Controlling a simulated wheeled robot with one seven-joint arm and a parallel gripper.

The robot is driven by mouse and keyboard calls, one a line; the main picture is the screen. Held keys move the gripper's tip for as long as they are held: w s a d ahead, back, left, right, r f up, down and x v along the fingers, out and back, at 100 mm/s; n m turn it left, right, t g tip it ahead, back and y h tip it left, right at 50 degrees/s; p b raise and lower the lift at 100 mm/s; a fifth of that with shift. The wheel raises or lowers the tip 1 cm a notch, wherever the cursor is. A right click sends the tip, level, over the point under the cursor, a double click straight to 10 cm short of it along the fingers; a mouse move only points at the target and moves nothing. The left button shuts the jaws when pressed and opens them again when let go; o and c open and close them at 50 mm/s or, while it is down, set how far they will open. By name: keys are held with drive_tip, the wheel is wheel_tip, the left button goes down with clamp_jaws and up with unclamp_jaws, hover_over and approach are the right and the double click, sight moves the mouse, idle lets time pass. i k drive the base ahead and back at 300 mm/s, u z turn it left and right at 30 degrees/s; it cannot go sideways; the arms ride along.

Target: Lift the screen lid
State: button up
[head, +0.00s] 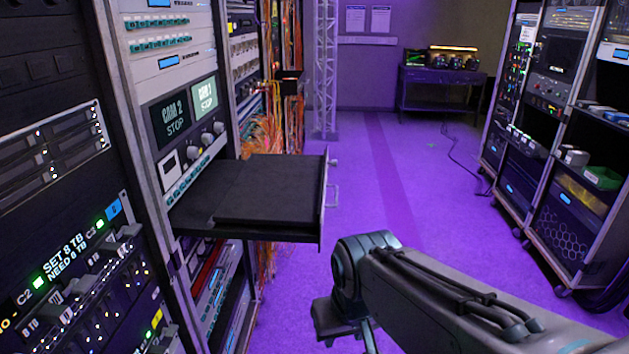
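A black drawer (318,222) is pulled out of the left rack, with a handle on its front end. A flat dark panel, apparently the screen lid (270,190), lies folded down on it. No raised screen shows. My arm comes in from the lower right. Its end, with my gripper (345,328), is low in the picture, below and to the right of the drawer's front and apart from it. The fingertips are cut off or hidden, so I cannot tell whether they are open.
The left rack (130,110) holds panels, knobs and two small displays reading CAM 2 and CAM 1. Orange cables (265,135) hang behind the drawer, near a truss post (325,70). Open racks (545,130) stand at right. A table (435,90) is at the back. The purple floor between is mostly clear.

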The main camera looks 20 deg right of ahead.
sight(276, 189)
drive_tip(key=z, duration=1.7)
drive_tip(key=i, duration=1)
drive_tip(key=u, duration=2.1)
drive_tip(key=k, duration=0.5)
drive_tip(key=u, duration=0.4)
drive_tip(key=i, duration=0.6)
drive_tip(key=z, duration=0.6)
drive_tip(key=i, duration=0.5)
drive_tip(key=z, duration=0.25)
